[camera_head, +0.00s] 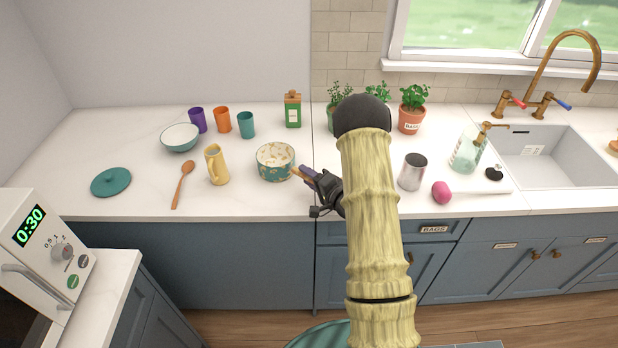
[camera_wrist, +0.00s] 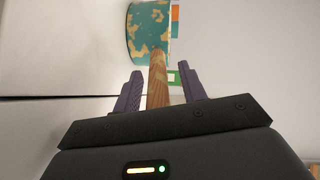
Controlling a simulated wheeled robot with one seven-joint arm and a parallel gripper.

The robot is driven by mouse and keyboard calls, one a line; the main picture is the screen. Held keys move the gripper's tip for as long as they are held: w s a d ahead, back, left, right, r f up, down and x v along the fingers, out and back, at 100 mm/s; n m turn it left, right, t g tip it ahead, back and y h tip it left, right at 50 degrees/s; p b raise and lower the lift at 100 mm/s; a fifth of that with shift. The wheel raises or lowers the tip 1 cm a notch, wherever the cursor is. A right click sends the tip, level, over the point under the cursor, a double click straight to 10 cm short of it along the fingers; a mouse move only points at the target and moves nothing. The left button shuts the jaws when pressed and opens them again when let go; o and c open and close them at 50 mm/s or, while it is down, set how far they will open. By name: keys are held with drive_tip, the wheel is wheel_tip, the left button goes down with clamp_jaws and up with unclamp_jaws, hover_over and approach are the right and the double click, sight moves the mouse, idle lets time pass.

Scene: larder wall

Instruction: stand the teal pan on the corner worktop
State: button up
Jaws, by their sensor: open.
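The teal pan (camera_head: 275,172) has a cream-patterned side and a pale speckled inside. It stands upright on the white worktop (camera_head: 140,210), left of the upright seam in the back wall. Its wooden handle points right towards my gripper (camera_head: 306,174). In the wrist view the pan (camera_wrist: 149,35) is at the top, and its handle (camera_wrist: 157,75) runs between the two purple fingers of my gripper (camera_wrist: 159,84). The fingers are open, with a gap on each side of the handle. My arm hides part of the worktop right of the pan.
A yellow jug (camera_head: 216,165), wooden spoon (camera_head: 182,184) and teal lid (camera_head: 111,182) lie or stand to the left. Cups, a white bowl (camera_head: 180,137) and a green bottle (camera_head: 293,110) are behind. A metal can (camera_head: 412,171) and pink object (camera_head: 441,192) are right.

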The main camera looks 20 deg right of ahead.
drive_tip(key=b+v, duration=0.2)
drive_tip(key=v, duration=1)
drive_tip(key=shift+b, duration=0.4)
drive_tip(key=shift+w+a+n+g+h, duration=0.2)
drive_tip(key=shift+w+n+g+h, duration=0.25)
drive_tip(key=shift+n, duration=0.25)
drive_tip(key=shift+w+a+r+n+g+h, duration=0.2)
drive_tip(key=shift+w+a+n+g+h, duration=0.2)
drive_tip(key=shift+w+n+g+h, duration=0.4)
drive_tip(key=shift+s+a+r+n+g+h, duration=0.15)
drive_tip(key=shift+a+n+g+h, duration=0.05)
drive_tip(key=shift+n+g+h, duration=0.25)
drive_tip(key=shift+s+a+r+n+g+h, duration=0.2)
drive_tip(key=shift+n+g+h, duration=0.1)
drive_tip(key=shift+n+h, duration=0.2)
drive_tip(key=s+a+r+n+g+h, duration=0.1)
drive_tip(key=s+a+r+n+g, duration=0.1)
drive_tip(key=s, duration=0.6)
drive_tip(key=s+a+r+n+g, duration=0.2)
drive_tip(key=s+a+n+g, duration=0.2)
drive_tip(key=s+a+g, duration=0.2)
drive_tip(key=s+a, duration=0.2)
drive_tip(key=s, duration=0.1)
drive_tip(key=shift+a+r+g+h, duration=0.2)
drive_tip(key=shift+r+g+h, duration=0.15)
drive_tip(key=shift+g+h, duration=0.05)
